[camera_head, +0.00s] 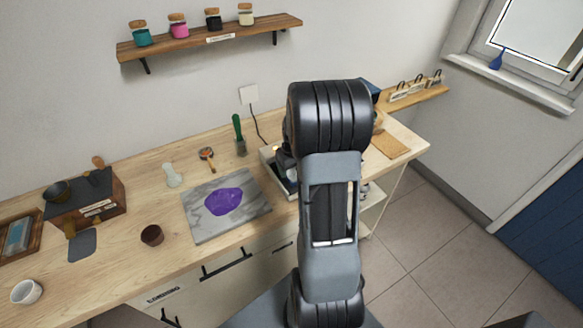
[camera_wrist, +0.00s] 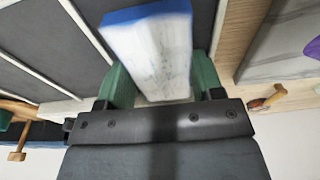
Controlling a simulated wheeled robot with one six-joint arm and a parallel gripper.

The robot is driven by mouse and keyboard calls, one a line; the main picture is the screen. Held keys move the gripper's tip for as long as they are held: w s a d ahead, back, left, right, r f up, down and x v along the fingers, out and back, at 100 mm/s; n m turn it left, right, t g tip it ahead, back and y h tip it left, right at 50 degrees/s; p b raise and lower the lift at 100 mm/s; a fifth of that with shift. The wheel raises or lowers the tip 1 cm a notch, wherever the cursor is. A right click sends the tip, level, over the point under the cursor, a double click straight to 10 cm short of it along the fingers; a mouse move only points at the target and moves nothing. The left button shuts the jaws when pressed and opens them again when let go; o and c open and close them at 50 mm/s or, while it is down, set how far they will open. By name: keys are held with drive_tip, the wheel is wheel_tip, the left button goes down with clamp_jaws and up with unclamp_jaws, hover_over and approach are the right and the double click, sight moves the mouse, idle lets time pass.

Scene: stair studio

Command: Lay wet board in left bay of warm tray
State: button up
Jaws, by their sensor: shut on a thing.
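The board (camera_wrist: 158,50) is a pale, whitish slab with a blue far edge, seen in the wrist view. My gripper (camera_wrist: 160,84) is shut on it, with one green finger on each side. The warm tray (camera_wrist: 40,38) has dark grey bays parted by light dividers; the board is over or in it, and I cannot tell if they touch. In the head view the tray's pale rim (camera_head: 284,188) shows left of my arm. My arm hides the gripper, the board and most of the tray there.
A marble slab (camera_head: 243,211) with a purple patch (camera_head: 223,202) lies left of the tray. A green-handled tool stands in a grey holder (camera_head: 240,147) behind. A brown cup (camera_head: 152,235) and a white cup (camera_head: 27,292) are farther left. A cork mat (camera_head: 390,145) lies right.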

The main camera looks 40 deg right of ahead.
drive_tip(key=shift+f, duration=0.15)
drive_tip(key=shift+f, duration=0.1)
drive_tip(key=o, duration=0.6)
drive_tip(key=shift+o, duration=0.2)
wheel_tip(320, 180, up, 11)
drive_tip(key=s, duration=0.2)
drive_tip(key=s+a+r+t, duration=0.1)
drive_tip(key=s+a, duration=0.4)
drive_tip(key=a, duration=0.5)
drive_tip(key=s+a+r+n+t, duration=0.1)
drive_tip(key=s+a+r, duration=0.2)
drive_tip(key=a, duration=0.7)
drive_tip(key=shift+s+a+r+n+t+b, duration=0.15)
drive_tip(key=shift+s+a+n+t+b, duration=0.2)
drive_tip(key=shift+s, duration=0.8)
